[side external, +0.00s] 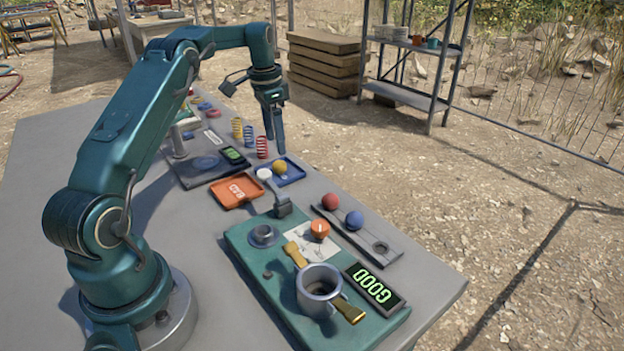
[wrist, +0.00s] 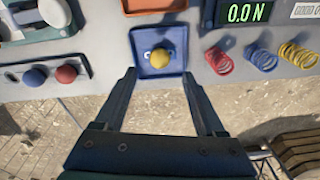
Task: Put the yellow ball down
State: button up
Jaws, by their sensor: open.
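The yellow ball (side external: 280,167) rests in the small blue tray (side external: 291,178) near the table's far edge. In the wrist view the ball (wrist: 161,56) sits near the middle of the blue tray (wrist: 146,70), beside a white mark. My gripper (side external: 275,144) is open, with its fingers pointing down above and just behind the tray. In the wrist view my gripper (wrist: 159,75) has its two fingertips wide apart on either side of the tray's lower edge. Nothing is between the fingers, and the ball is apart from both.
A red ball (side external: 331,201) and a blue ball (side external: 354,220) sit on a grey rail (side external: 395,257) with an empty hole. An orange tray (side external: 222,197) lies beside the blue one. Red (wrist: 219,61), blue (wrist: 262,57) and yellow (wrist: 298,55) springs stand nearby.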

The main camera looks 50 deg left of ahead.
aim_at(275, 165)
jog(key=s+d+r+n+t, duration=0.1)
jog(key=s+d+r, duration=0.2)
jog(key=d+r, duration=0.45)
jog(key=s+d+r+t, duration=0.1)
jog(key=s+d+r, duration=0.2)
jog(key=d+r, duration=0.45)
jog(key=s+d+f+t, duration=0.1)
jog(key=s+d+f, duration=0.2)
jog(key=s, duration=0.4)
jog(key=s+d+f+n+t, duration=0.1)
jog(key=s+d+f, duration=0.3)
jog(key=s+d, duration=0.2)
jog(key=shift+s+d+f+t, duration=0.15)
jog(key=shift+s+d+t, duration=0.15)
jog(key=shift+s, duration=0.15)
